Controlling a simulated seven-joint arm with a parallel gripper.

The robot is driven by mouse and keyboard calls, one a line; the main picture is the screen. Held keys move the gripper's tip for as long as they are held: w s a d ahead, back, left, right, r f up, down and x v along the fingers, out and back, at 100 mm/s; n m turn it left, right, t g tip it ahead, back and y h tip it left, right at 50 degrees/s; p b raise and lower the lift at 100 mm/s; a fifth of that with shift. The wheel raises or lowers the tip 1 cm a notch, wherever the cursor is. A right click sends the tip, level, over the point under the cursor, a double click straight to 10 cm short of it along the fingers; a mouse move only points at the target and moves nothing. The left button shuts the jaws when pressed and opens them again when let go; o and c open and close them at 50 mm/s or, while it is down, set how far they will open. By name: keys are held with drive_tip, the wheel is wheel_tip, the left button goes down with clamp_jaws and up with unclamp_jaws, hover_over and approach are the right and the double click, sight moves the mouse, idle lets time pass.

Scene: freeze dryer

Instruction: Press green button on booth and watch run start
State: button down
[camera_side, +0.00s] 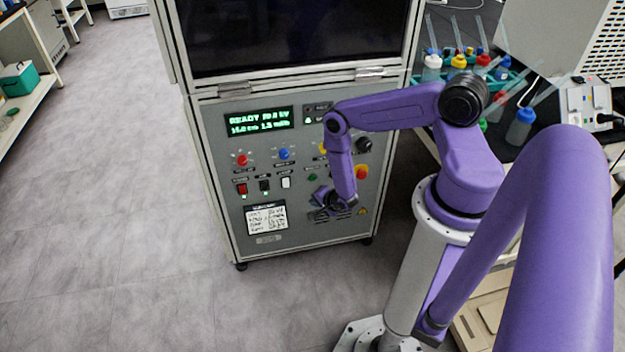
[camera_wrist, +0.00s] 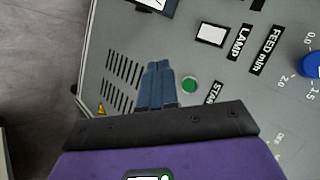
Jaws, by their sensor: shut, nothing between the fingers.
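The booth (camera_side: 215,150) has a grey front panel with a lit display (camera_side: 260,121) that reads READY in green, with smaller figures below. The round green button (camera_wrist: 189,85) sits on the panel beside a partly covered label starting "STA"; in the side view it is a small green spot (camera_side: 313,177). My gripper (camera_wrist: 158,66) is shut and empty, its blue fingers together just left of the button in the wrist view. In the side view my gripper (camera_side: 322,195) is low at the panel, near the button. I cannot tell whether the fingertips touch the panel.
A white lamp switch (camera_wrist: 212,34), a red switch (camera_side: 242,190) and a blue knob (camera_side: 284,154) are on the same panel. A red emergency-type button (camera_side: 361,172) is right of my wrist. Vent slots (camera_wrist: 124,72) lie left of the fingers. Bottles (camera_side: 520,127) stand on the right bench.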

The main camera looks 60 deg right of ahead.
sight(312, 178)
drive_tip(key=shift+s+d+f+m, duration=0.2)
drive_tip(key=shift+s+d+f, duration=0.15)
drive_tip(key=shift+s, duration=0.15)
drive_tip(key=shift+s+d+f+m, duration=0.2)
drive_tip(key=shift+s+d, duration=0.1)
drive_tip(key=shift+s, duration=0.15)
drive_tip(key=shift+w+d, duration=0.1)
drive_tip(key=shift+w, duration=0.1)
drive_tip(key=shift+w+d, duration=2.95)
drive_tip(key=shift+d, duration=0.05)
drive_tip(key=shift+w, duration=0.1)
drive_tip(key=shift+w+d, duration=0.2)
drive_tip(key=shift+d, duration=0.1)
drive_tip(key=shift+w+d, duration=0.25)
drive_tip(key=shift+w, duration=0.05)
idle(0.9)
drive_tip(key=shift+s, duration=0.1)
drive_tip(key=shift+s+a, duration=0.5)
drive_tip(key=shift+a, duration=0.05)
